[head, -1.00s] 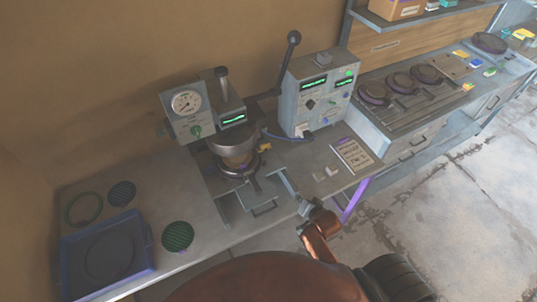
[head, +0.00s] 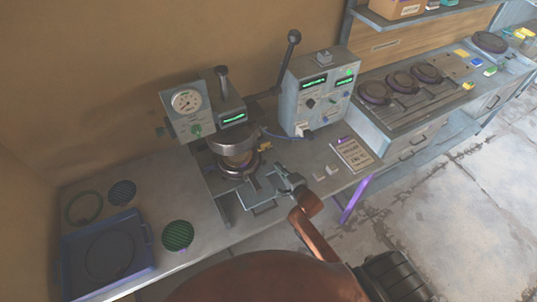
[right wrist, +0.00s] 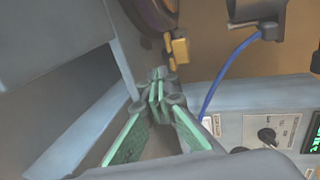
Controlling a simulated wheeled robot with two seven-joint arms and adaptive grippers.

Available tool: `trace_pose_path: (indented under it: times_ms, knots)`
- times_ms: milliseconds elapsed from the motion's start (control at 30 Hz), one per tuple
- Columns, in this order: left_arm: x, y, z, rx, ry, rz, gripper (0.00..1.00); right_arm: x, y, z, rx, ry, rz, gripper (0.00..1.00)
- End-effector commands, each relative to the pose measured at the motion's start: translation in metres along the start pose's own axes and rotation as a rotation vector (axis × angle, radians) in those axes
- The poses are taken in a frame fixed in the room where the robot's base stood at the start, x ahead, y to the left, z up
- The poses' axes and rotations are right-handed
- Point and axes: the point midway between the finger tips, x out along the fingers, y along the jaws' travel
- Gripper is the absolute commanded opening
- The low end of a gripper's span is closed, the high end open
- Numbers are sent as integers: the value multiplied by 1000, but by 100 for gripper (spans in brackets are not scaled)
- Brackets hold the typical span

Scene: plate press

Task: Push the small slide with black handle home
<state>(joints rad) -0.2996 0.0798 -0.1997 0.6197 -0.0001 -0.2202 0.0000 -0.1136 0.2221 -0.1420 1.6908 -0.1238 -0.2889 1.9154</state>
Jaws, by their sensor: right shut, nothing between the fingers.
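The small slide (head: 262,193) lies at the foot of the press, on the front part of the bench, with a dark handle (head: 264,210) toward the bench's front edge. My right gripper (head: 281,170) is just right of the slide, low over the bench, shut and empty. Whether it touches the slide cannot be told. In the right wrist view its green-padded fingers (right wrist: 157,82) meet close to a grey metal edge, below a yellow tab (right wrist: 179,50). The handle is not clear in that view. My left gripper is not in view.
The press (head: 187,118) with its gauge stands behind the slide. A control box (head: 318,95) with a blue cable is right of it. A blue tray (head: 75,262) is far left.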

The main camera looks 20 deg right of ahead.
Motion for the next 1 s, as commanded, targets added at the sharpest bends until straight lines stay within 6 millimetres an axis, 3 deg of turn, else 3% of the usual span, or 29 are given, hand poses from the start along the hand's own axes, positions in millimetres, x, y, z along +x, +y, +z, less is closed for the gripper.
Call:
trace_pose_path:
  times_ms: [200,433,633,1000]
  knots:
    - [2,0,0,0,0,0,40,48,0,0,-1,0,1,0]
    - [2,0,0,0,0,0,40,84,-8,1,-3,-1,0,0]
    - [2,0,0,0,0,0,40,97,-11,0,-2,0,2,0]
    - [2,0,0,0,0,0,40,99,-12,0,-1,0,1,0]
